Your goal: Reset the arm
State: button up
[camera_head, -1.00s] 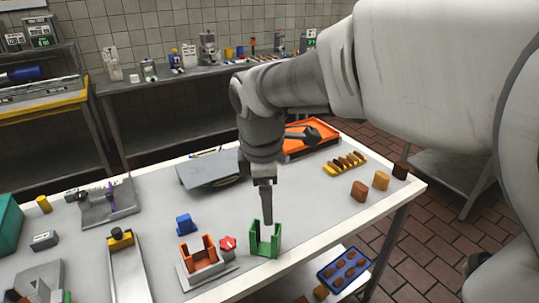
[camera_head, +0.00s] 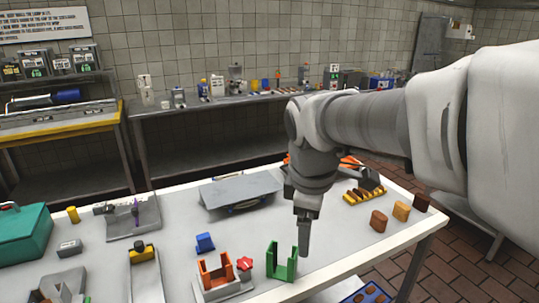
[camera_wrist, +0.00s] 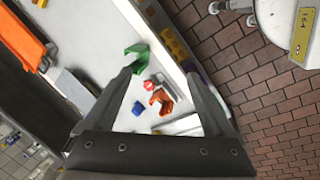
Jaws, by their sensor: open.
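My gripper (camera_head: 304,236) hangs pointing down above the front part of the white table (camera_head: 345,235), just right of a green U-shaped holder (camera_head: 281,262). In the wrist view its two fingers (camera_wrist: 165,95) are spread apart with nothing held between them. The green holder (camera_wrist: 138,57), an orange U-shaped holder (camera_wrist: 161,101) and a small blue block (camera_wrist: 138,109) show below, between the fingers. In the head view the orange holder (camera_head: 215,271) stands on a grey base beside a red knob (camera_head: 244,264).
A grey tilted plate (camera_head: 240,189) lies mid-table. Brown and tan blocks (camera_head: 401,211) stand near the right edge. A teal case (camera_head: 22,235) is at the left. A tray of brown pieces (camera_head: 368,294) sits below the front edge. A back counter (camera_head: 205,103) carries bottles and devices.

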jog(key=s+d+m+t, duration=0.1)
jog(key=s+d+m, duration=0.1)
jog(key=s+m, duration=0.4)
jog(key=s+d+m+t, duration=0.2)
jog(key=s+d+m, duration=0.1)
jog(key=s+m, duration=0.3)
jog(key=shift+s+d+f+m+y, duration=0.35)
jog(key=shift+f+m+y, duration=0.05)
jog(key=shift+m, duration=0.6)
